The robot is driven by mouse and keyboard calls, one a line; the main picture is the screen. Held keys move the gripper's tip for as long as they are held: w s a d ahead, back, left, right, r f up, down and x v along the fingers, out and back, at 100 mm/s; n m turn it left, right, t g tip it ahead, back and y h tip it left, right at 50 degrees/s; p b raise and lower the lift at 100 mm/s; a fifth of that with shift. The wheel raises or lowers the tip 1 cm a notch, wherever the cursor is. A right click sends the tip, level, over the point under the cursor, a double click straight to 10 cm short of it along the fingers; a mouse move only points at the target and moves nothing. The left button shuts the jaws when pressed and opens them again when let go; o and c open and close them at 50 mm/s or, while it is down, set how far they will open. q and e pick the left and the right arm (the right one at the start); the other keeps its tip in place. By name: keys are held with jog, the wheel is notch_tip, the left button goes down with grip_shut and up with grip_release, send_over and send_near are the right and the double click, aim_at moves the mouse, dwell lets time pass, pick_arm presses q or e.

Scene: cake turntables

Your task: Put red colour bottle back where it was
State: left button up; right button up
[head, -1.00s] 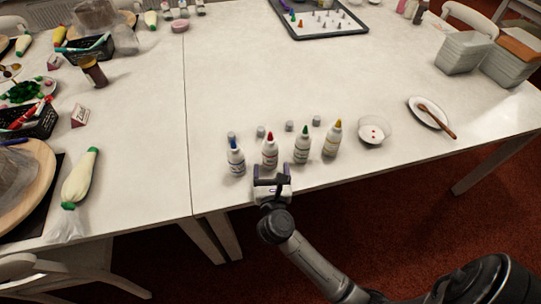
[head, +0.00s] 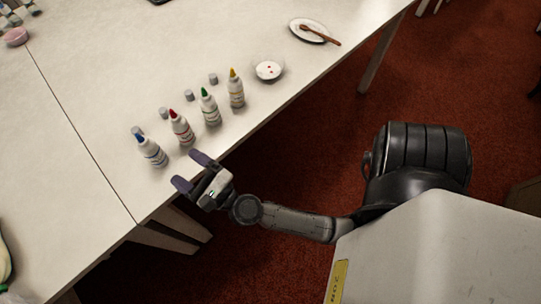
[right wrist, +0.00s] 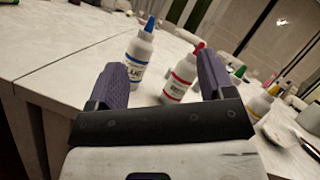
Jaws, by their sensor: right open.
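The red colour bottle (head: 181,128), white with a red tip, stands upright on the table in a row between the blue-tipped bottle (head: 153,151) and the green-tipped bottle (head: 210,107). In the right wrist view the red bottle (right wrist: 181,78) shows ahead, between the finger directions but nearer the right finger. The blue bottle (right wrist: 137,58) is left of it. My right gripper (head: 190,170) is open and empty at the table's front edge, apart from the bottles. My left gripper is not in view.
A yellow-tipped bottle (head: 236,90) ends the row. Several small grey caps (head: 189,96) lie behind the bottles. A small bowl (head: 268,69) with red dots and a plate with a wooden spoon (head: 314,31) stand farther right.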

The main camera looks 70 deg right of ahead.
jog(key=s+a+f+n+g+y, duration=0.4)
jog(key=n+y, duration=0.3)
jog(key=n, duration=0.6)
jog(key=s+a+f+n+g+y, duration=0.45)
jog(key=n+y, duration=0.25)
jog(key=n, duration=0.6)
jog(key=s+d+f+n+g+h, duration=0.7)
jog(key=s+d+f+g+h, duration=0.1)
jog(key=s+d+g, duration=0.1)
jog(key=s+d, duration=0.1)
jog(key=s, duration=0.1)
jog(key=shift+s+f, duration=0.4)
